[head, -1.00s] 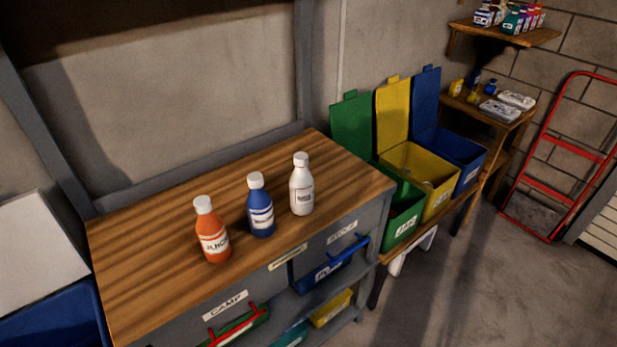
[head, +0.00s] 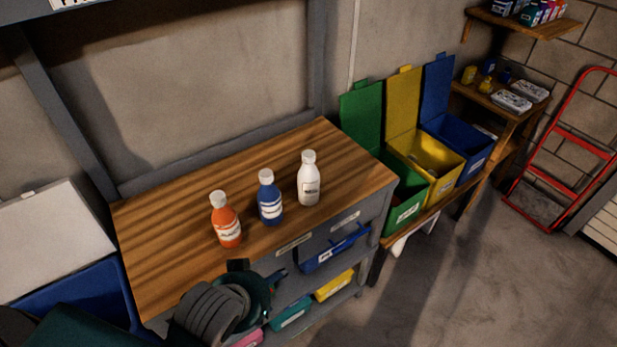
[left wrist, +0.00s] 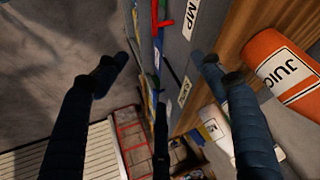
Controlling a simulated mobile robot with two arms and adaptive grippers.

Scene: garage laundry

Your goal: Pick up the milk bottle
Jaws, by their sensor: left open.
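The milk bottle (head: 308,182) is white with a white cap. It stands upright on the wooden bench top, the rightmost of three bottles in the head view. A white bottle with a partly visible label, likely the milk, shows low in the left wrist view (left wrist: 213,122), partly behind a finger. My left gripper (head: 258,272) is open and empty at the bench's front edge, in front of the bottles and apart from the milk bottle. In the left wrist view its fingers (left wrist: 163,75) are spread. My right gripper is not in view.
A blue bottle (head: 270,200) stands just left of the milk, and an orange juice bottle (head: 226,222) left of that, nearest my gripper. The bench top (head: 170,235) is bare at left. Drawers and bins (head: 335,285) sit below its front. Lidded bins (head: 405,205) stand at right.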

